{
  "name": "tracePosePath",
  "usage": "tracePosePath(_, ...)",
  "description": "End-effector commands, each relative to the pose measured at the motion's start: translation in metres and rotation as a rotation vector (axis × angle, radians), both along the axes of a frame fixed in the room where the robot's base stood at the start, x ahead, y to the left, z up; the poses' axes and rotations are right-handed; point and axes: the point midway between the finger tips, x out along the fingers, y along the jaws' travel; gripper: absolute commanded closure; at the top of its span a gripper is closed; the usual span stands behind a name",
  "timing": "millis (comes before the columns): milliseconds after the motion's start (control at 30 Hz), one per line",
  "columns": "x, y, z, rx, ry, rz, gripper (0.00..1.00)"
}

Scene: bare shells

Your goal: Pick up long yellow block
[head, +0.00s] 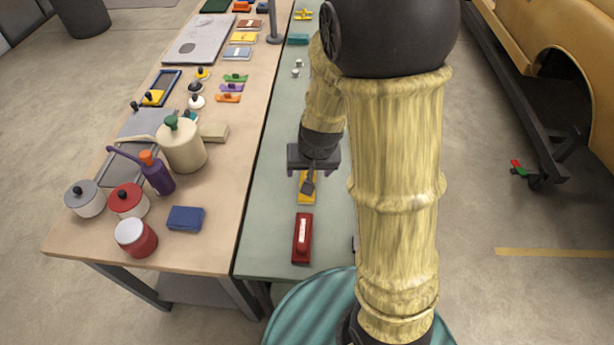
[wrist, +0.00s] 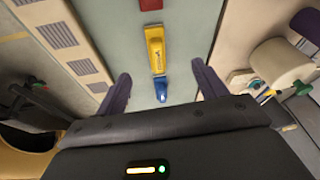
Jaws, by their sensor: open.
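A long yellow block (head: 306,198) lies on the grey-green bench top, partly hidden by my gripper in the head view. In the wrist view the yellow block (wrist: 155,48) lies lengthwise, ahead of the fingers and roughly centred between them. My gripper (head: 313,172) is open and empty above the bench, pointing down near the far end of the block. In the wrist view its two dark fingers (wrist: 161,82) stand wide apart, with a small blue object (wrist: 160,88) showing between them. How high the fingers are above the block is hard to tell.
A red block (head: 302,238) lies nearer me in line with the yellow one. The wooden table (head: 225,235) at left holds pots, a purple bottle (head: 157,175), a cream canister (head: 181,147) and a blue box (head: 186,218). A yellow vehicle (head: 560,40) stands at right. Bench surface beside the block is clear.

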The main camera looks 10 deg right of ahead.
Motion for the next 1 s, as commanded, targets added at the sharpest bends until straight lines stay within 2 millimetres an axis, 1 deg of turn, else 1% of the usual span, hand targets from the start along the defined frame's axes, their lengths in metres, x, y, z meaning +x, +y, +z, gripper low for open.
tracePosePath(33,0.014,0.003,-0.004,-0.012,-0.006,-0.026,0.29)
tracePosePath(133,0.038,0.002,-0.018,-0.044,-0.034,-0.083,0.29)
tracePosePath(200,0.049,0.001,-0.025,-0.067,-0.051,-0.111,0.29)
tracePosePath(300,0.059,0.001,-0.032,-0.092,-0.067,-0.135,0.29)
tracePosePath(400,0.063,0.002,-0.035,-0.101,-0.075,-0.143,0.29)
tracePosePath(733,0.063,0.000,-0.037,-0.100,-0.074,-0.145,0.29)
tracePosePath(867,0.067,-0.003,-0.049,-0.099,-0.072,-0.148,0.29)
tracePosePath(1000,0.074,-0.006,-0.068,-0.099,-0.071,-0.150,0.29)
